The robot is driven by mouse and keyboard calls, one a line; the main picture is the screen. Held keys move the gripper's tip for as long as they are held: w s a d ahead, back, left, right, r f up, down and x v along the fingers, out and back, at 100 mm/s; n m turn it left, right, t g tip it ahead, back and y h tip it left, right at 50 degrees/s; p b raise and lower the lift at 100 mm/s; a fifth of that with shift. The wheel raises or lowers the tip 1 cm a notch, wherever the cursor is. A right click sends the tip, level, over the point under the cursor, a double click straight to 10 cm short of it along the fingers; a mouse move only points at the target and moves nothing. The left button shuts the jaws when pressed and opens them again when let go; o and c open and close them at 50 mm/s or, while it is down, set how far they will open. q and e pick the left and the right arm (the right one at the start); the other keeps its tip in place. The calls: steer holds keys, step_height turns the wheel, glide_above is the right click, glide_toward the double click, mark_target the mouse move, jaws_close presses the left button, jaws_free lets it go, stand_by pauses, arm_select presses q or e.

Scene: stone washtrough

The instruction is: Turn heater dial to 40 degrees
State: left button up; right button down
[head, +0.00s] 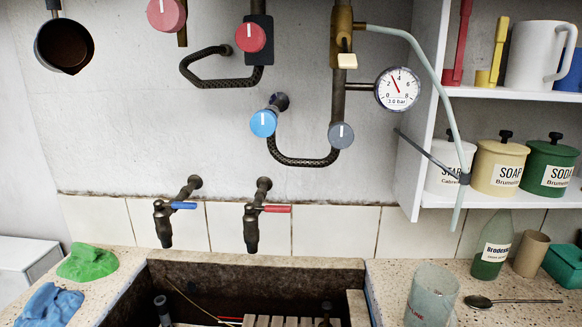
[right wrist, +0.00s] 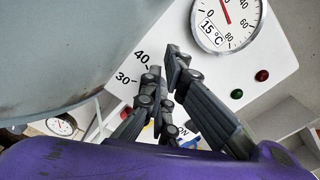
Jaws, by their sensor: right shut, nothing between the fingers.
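The heater's white panel (right wrist: 283,58) shows in the right wrist view, with printed marks "40" and "30" left of my fingers. My right gripper (right wrist: 164,60) is shut and empty, its fingertips close to the "40" mark. I cannot tell whether they touch the panel. The dial itself cannot be made out and may be hidden behind the fingers. A round gauge (right wrist: 232,18) on the panel has a red needle and a label reading 15 °C. The head view shows neither gripper nor the heater panel.
A large grey rounded surface (right wrist: 60,50) fills the left of the wrist view. Green (right wrist: 236,94) and red (right wrist: 262,75) lamps sit on the panel. The head view shows a stone trough (head: 225,280), taps, pipes with coloured knobs, a pressure gauge (head: 397,90) and shelves.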

arm_select(q)
steer(key=shift+w+d+r, duration=0.1)
steer(key=shift+w+r, duration=0.15)
steer(key=shift+w, duration=0.25)
arm_select(e)
steer(key=shift+w+r, duration=0.1)
steer(key=shift+w, duration=0.1)
arm_select(q)
steer(key=shift+s+f, duration=0.1)
steer(key=shift+s, duration=0.05)
steer(key=f+b, duration=0.2)
steer(key=shift+s+d+f+b, duration=0.1)
steer(key=shift+s+f+b, duration=0.05)
steer(key=shift+s+b, duration=0.15)
arm_select(e)
steer(key=shift+w+f, duration=0.1)
steer(key=shift+f, duration=0.3)
arm_select(q)
steer(key=shift+s, duration=0.1)
stand_by(0.4)
